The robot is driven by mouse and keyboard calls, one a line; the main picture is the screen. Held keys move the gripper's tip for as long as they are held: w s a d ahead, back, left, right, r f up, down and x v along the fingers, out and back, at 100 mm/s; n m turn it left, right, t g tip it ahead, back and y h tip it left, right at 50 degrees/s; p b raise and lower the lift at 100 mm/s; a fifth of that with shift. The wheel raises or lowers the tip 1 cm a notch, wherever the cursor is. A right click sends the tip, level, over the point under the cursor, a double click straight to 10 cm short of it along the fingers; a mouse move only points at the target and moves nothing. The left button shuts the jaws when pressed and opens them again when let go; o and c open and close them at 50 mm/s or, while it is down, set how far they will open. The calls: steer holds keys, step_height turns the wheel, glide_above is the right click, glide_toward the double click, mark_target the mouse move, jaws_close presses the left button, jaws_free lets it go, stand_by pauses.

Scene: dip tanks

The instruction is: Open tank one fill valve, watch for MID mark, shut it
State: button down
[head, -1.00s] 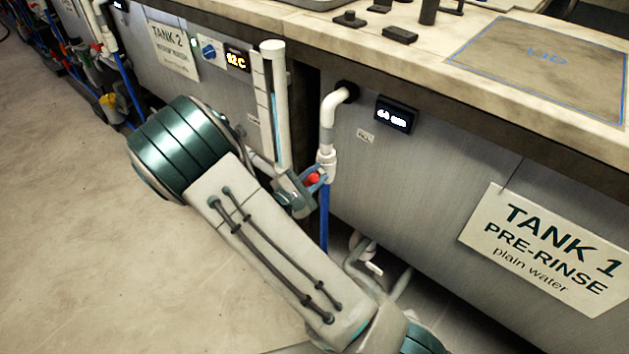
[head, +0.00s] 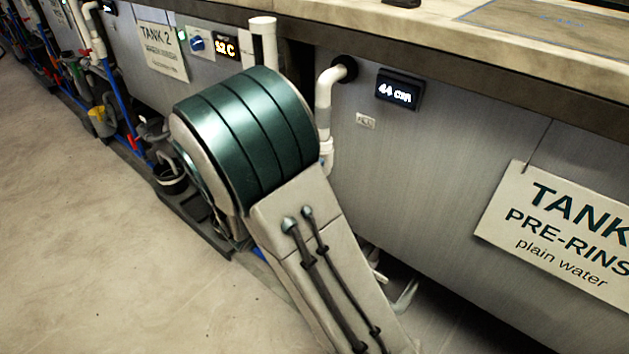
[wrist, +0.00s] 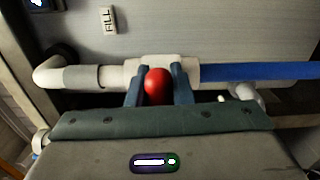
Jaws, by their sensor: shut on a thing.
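In the wrist view the red valve handle (wrist: 158,87) sits on a white pipe fitting, end-on to the camera. My gripper (wrist: 160,72) is shut on it, one finger on each side. Whether the handle lies along or across the pipe cannot be told. A FILL tag (wrist: 108,20) is on the tank wall above. In the head view my arm hides the valve and most of the upright sight tube (head: 263,42); no liquid level or MID mark shows. Tank one's display (head: 399,90) appears to read 44 cm. The TANK 1 sign (head: 565,225) hangs to the right.
The white fill pipe (head: 325,95) bends down from the tank wall, and a blue hose (wrist: 260,72) runs from the fitting. The counter edge (head: 450,65) overhangs above. Tank 2's sign (head: 162,50) and piping stand at the left. Open floor (head: 90,250) lies at the lower left.

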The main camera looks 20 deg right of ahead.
steer(key=shift+a+m+b, duration=0.1)
steer(key=shift+m+b, duration=0.3)
steer(key=c, duration=1.3)
jaws_free()
steer(key=p+v, duration=0.2)
steer(key=v, duration=1.1)
steer(key=shift+s+a, duration=0.15)
steer(key=shift+a, duration=0.2)
